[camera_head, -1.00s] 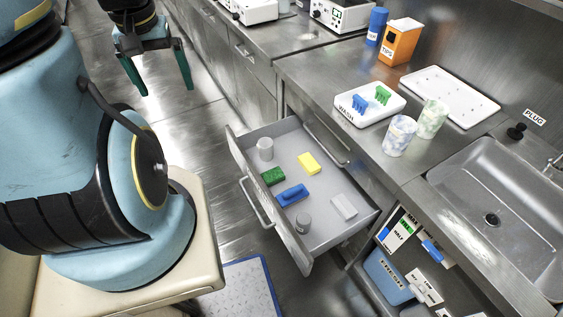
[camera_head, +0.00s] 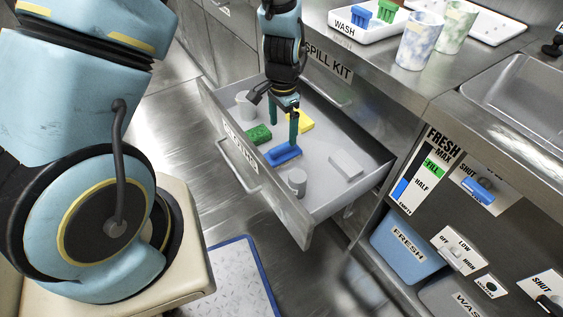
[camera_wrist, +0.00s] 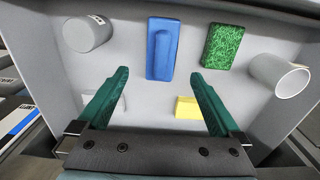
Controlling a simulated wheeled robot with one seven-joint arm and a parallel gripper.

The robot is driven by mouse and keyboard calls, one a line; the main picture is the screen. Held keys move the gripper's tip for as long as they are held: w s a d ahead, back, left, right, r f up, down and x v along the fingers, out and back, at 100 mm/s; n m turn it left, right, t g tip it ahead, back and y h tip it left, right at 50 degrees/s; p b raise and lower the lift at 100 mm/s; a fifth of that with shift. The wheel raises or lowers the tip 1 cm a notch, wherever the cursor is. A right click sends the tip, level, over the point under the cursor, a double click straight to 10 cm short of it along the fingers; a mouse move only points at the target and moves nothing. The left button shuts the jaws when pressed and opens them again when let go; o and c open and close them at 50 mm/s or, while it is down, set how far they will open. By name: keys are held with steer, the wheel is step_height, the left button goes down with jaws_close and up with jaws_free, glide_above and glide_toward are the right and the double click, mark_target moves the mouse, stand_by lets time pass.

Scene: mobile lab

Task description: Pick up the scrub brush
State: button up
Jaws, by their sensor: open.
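The scrub brush appears to be the blue block with a raised handle (camera_head: 283,155), lying in the open drawer (camera_head: 325,135). It also shows at the top middle of the wrist view (camera_wrist: 163,48). My gripper (camera_head: 283,130) is over the drawer, pointing down, its fingers spread and empty. In the head view its fingertips are close to the brush. In the wrist view the brush is just beyond the gap between the fingertips (camera_wrist: 159,74), apart from both fingers.
Around the brush lie a green pad (camera_head: 258,134), a yellow sponge (camera_head: 304,123), a pale block (camera_head: 346,165), a grey cylinder (camera_head: 297,181) and a pale cup (camera_head: 244,104). The drawer front (camera_head: 240,160) and the counter (camera_head: 385,80) flank my arm. A sink stands at right.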

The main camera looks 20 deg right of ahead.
mark_target(281, 146)
step_height(281, 146, down, 10)
steer(key=shift+w+a+f, duration=0.1)
steer(key=shift+a+f, duration=0.05)
steer(key=shift+f, duration=0.05)
steer(key=c, duration=1.5)
